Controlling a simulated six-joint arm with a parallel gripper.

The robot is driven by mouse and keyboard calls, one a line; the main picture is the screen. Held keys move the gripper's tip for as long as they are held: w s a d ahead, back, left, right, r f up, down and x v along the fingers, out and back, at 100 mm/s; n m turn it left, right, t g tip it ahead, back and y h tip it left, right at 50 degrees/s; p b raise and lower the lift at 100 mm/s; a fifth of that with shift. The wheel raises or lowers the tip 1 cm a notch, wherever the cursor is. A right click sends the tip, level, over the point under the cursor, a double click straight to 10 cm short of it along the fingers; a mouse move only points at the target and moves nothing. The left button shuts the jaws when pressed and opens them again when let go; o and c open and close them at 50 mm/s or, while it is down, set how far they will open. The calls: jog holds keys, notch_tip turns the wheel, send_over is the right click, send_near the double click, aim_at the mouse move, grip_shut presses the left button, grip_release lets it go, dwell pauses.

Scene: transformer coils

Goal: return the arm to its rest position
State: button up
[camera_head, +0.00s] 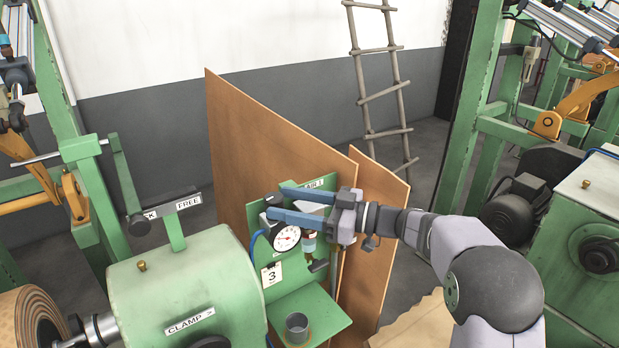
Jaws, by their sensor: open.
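My gripper (280,203) reaches in from the right side with its two blue-grey fingers pointing left. The fingers are apart, and I see nothing held between them. They are in front of the upper part of a green panel (322,206) with a pressure gauge (286,238). The near finger lies just above the gauge in the picture. I cannot tell whether the fingers touch anything on the panel. My gripper covers part of the panel and its label.
A green machine housing (185,290) labelled CLAMP stands at the lower left, with a lever (128,185) above it. Brown boards (265,150) stand behind the panel. A metal cup (297,326) sits on the green shelf below. A ladder (380,90) leans on the wall.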

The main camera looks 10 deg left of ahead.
notch_tip(320, 180, up, 6)
jog(key=d+n+t+b, duration=0.1)
jog(key=d+n+b, duration=0.1)
jog(key=d, duration=0.1)
jog(key=w+d+r+m+t+h, duration=0.2)
jog(key=w+d+m+t+h, duration=0.3)
jog(key=w+d+m+t, duration=0.4)
jog(key=s+d+f+m+t+h, duration=0.1)
jog(key=s+d+f+m+h, duration=0.15)
jog(key=d+f+h, duration=0.35)
jog(key=s+d+f+m+t+h, duration=0.1)
jog(key=d+f+m+h, duration=0.3)
jog(key=d, duration=0.5)
jog(key=s+d+f+m+g+h+p, duration=0.1)
jog(key=s+d+f+g+h, duration=0.2)
jog(key=s+f, duration=0.45)
jog(key=s+d+f+m+g+h, duration=0.1)
jog(key=s+d+f+g, duration=0.25)
jog(key=s+f, duration=0.45)
jog(key=s+a+f+g, duration=0.1)
jog(key=s+f+g, duration=0.1)
jog(key=s, duration=0.3)
jog(key=s+a+f+m+g, duration=0.1)
jog(key=s+f+g, duration=0.2)
jog(key=s, duration=0.3)
jog(key=s+a+f+g+y, duration=0.1)
jog(key=s+f+g, duration=0.1)
jog(key=s, duration=0.4)
jog(key=shift+f, duration=0.4)
jog(key=shift+w, duration=0.1)
